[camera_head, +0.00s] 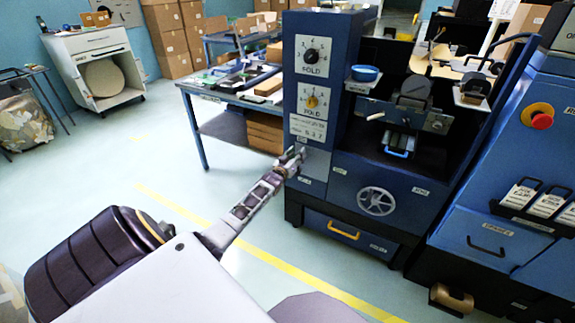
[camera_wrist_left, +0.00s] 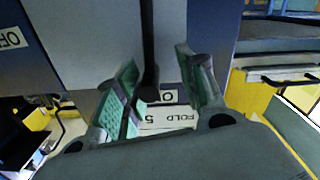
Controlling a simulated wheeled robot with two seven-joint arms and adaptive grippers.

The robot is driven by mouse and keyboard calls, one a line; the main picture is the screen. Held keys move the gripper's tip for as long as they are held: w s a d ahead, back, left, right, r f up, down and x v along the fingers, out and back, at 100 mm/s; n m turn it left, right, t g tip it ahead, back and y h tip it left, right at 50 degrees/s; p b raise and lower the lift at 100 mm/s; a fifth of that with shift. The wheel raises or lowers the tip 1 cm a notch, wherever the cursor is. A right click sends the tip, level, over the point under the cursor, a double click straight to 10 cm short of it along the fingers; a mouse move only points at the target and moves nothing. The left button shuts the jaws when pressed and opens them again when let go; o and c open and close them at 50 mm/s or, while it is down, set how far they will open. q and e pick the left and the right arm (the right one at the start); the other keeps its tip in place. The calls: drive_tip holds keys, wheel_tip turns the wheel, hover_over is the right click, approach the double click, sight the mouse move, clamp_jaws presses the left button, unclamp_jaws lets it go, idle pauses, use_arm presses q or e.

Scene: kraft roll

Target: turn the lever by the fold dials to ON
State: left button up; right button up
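The fold dials, an upper black-faced one (camera_head: 313,56) and a lower yellow-knobbed one (camera_head: 312,101), sit on the tall blue column of the machine. My left gripper (camera_head: 292,160) is at the grey plate (camera_head: 315,165) below them. In the left wrist view, the black lever (camera_wrist_left: 147,45) runs down between its two green-padded fingers (camera_wrist_left: 158,72). The fingers are apart, and I see a gap beside the lever. The lever's position against its markings is unclear; a label (camera_wrist_left: 168,97) behind it is partly hidden. In the head view the gripper hides the lever. My right gripper is out of view.
A handwheel (camera_head: 376,201) and a yellow-handled drawer (camera_head: 345,230) are right of and below the gripper. A blue cabinet with a red button (camera_head: 541,121) stands at the right. A blue table (camera_head: 222,95) is behind.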

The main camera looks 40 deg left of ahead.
use_arm(q)
drive_tip(key=v, duration=1.1)
drive_tip(key=shift+s+d, duration=0.2)
drive_tip(key=shift+s, duration=0.15)
idle(0.4)
drive_tip(key=shift+f, duration=0.15)
idle(0.4)
